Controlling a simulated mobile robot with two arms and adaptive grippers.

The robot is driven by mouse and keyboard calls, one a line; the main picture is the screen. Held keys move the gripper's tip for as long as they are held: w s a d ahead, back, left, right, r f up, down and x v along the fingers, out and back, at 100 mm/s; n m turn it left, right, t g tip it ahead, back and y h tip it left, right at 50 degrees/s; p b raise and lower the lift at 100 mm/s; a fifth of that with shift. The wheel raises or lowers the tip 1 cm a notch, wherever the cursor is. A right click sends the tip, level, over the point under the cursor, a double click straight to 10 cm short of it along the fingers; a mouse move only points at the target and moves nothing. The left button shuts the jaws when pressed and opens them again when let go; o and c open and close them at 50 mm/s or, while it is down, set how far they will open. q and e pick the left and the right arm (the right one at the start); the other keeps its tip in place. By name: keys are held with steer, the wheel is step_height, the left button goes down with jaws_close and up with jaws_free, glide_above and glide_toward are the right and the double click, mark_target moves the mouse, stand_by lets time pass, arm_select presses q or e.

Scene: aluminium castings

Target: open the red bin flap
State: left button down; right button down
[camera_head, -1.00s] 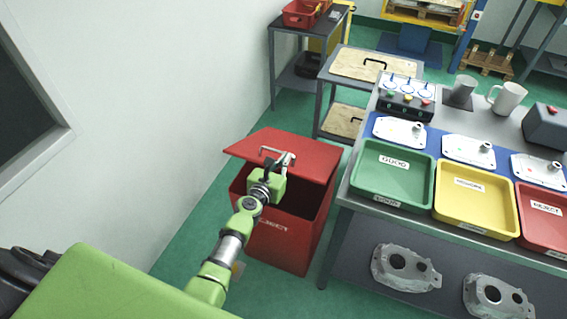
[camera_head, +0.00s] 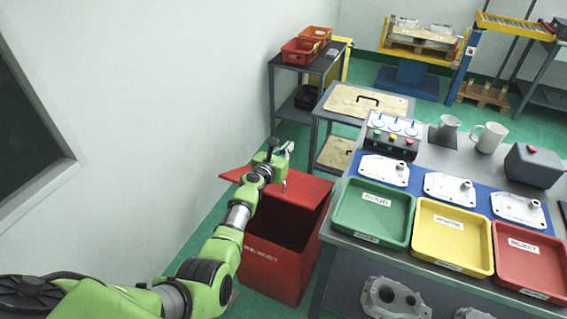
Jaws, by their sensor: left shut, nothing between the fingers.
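The red bin (camera_head: 268,264) stands on the floor left of the workbench, with pale lettering on its front. Its red flap (camera_head: 309,189) is raised and tilted, and the dark inside of the bin shows below it. My left gripper (camera_head: 287,150) is shut and empty, above the rear part of the flap. The left wrist hides part of the flap, and I cannot tell whether the fingers touch it. My right gripper is not in view.
The workbench holds a green tray (camera_head: 342,224), a yellow tray (camera_head: 422,246) and a red tray (camera_head: 502,267). A cart with a wooden board (camera_head: 350,102) stands behind the bin. The white wall (camera_head: 150,110) is close on the left.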

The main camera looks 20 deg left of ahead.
arm_select(q)
steer(key=shift+w+d+r, duration=0.15)
steer(key=shift+w+r, duration=0.25)
steer(key=shift+w, duration=0.25)
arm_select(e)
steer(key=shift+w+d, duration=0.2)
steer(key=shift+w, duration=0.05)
arm_select(q)
steer(key=shift+w+f, duration=0.1)
stand_by(0.5)
